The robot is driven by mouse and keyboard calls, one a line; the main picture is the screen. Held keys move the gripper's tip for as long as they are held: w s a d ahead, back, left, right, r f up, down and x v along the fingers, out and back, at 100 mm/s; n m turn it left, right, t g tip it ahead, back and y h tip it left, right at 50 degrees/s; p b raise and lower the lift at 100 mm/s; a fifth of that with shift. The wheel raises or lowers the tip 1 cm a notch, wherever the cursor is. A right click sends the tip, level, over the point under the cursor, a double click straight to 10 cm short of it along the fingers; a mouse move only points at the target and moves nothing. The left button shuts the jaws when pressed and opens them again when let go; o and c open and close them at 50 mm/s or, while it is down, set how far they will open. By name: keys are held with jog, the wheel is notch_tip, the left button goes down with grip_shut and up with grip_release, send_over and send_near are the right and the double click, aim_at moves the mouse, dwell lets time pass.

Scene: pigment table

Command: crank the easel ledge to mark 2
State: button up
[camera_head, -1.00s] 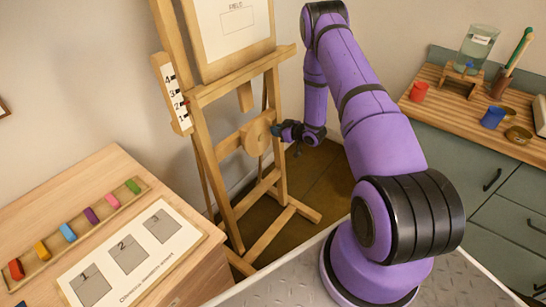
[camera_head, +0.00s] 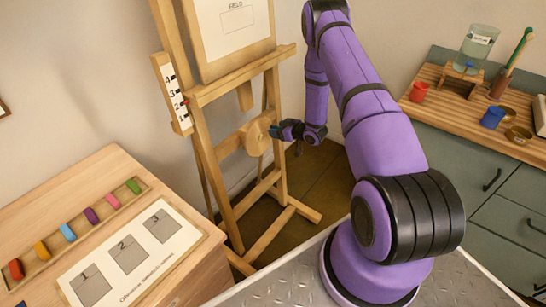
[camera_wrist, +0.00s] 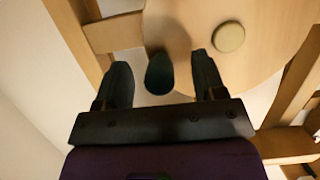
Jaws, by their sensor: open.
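The wooden easel (camera_head: 201,140) stands in the middle of the head view, with its ledge (camera_head: 240,76) across the front under a board. A white scale (camera_head: 173,93) with marks 1 to 4 is at its left; a small red pointer (camera_head: 186,102) sits close to mark 2. A round crank wheel (camera_head: 256,138) is below the ledge and also shows in the wrist view (camera_wrist: 262,60). My gripper (camera_wrist: 162,80) is open, its fingers on either side of the dark crank knob (camera_wrist: 159,74), with gaps visible on both sides.
A wooden table (camera_head: 90,175) with colored blocks and a numbered card is at the left. A green cabinet (camera_head: 475,165) at the right carries a slatted board, small cups, a jar and a brush. The easel's legs spread over the floor.

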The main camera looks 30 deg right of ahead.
jog(key=f+v, duration=0.2)
jog(key=v, duration=0.6)
jog(key=shift+s+d, duration=0.15)
jog(key=shift+s, duration=0.35)
jog(key=shift+r, duration=0.15)
jog(key=w+r+g+h, duration=0.1)
jog(key=w+r+h, duration=0.15)
jog(key=r, duration=0.65)
jog(key=w+r+g+h, duration=0.1)
jog(key=w+r+h, duration=0.15)
jog(key=r, duration=0.65)
jog(key=s+a+r+m+g+h, duration=0.1)
jog(key=s+a+r, duration=0.15)
jog(key=r, duration=0.65)
jog(key=s+a+r+m+h, duration=0.15)
jog(key=a+r, duration=0.25)
jog(key=r, duration=0.5)
jog(key=s+a+r+m+g, duration=0.1)
jog(key=s+a+r, duration=0.35)
jog(key=s, duration=0.25)
jog(key=s+a+r+g, duration=0.2)
jog(key=s+a+r, duration=0.2)
jog(key=s+r, duration=0.3)
jog(key=s+a+r+g+y, duration=0.1)
jog(key=s+a, duration=0.3)
jog(key=s, duration=0.6)
jog(key=s+a+r+g+y, duration=0.1)
jog(key=s+a, duration=0.3)
jog(key=s, duration=0.6)
jog(key=shift+s+y, duration=0.35)
